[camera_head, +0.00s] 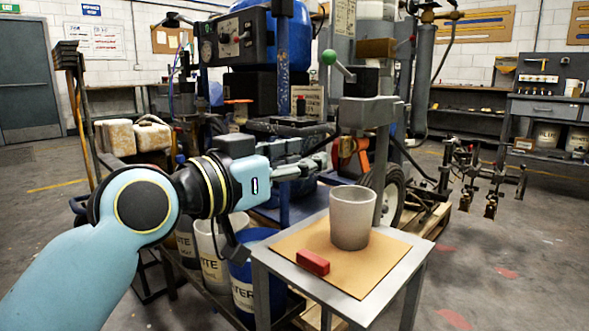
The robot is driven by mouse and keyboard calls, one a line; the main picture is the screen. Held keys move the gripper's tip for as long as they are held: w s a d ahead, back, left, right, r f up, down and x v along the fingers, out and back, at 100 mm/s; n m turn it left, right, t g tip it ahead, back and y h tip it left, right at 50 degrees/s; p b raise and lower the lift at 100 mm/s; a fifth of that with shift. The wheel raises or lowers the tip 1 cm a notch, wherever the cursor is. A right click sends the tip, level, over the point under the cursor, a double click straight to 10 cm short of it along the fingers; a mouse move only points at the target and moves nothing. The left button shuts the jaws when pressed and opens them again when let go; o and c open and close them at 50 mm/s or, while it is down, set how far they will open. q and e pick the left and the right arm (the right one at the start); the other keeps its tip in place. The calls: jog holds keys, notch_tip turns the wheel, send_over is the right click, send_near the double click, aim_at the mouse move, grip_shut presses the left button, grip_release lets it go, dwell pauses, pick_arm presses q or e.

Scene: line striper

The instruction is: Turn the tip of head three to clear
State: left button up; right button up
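Several small dark and brass spray heads (491,203) hang from a bar at the right of the head view, behind the small table. Their numbers and the way their tips are turned are too small to read, so I cannot tell which is head three. My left arm comes in from the left, and its gripper (312,164) points right in front of the striper machine, well to the left of the heads and apart from them. Its fingers blend into the machine parts behind, so their opening is unclear. My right gripper is not in view.
A small metal table (418,251) in front carries a brown sheet, a grey cup (352,217) and a red block (313,262). Buckets (246,290) stand at its left. A wheel (391,199) is behind it. The floor at right is open.

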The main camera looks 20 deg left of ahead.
aim_at(341, 148)
pick_arm(q)
jog(key=shift+b+x, duration=0.3)
jog(key=shift+x, duration=4.35)
jog(key=shift+p, duration=0.3)
jog(key=shift+f, duration=0.1)
grip_shut()
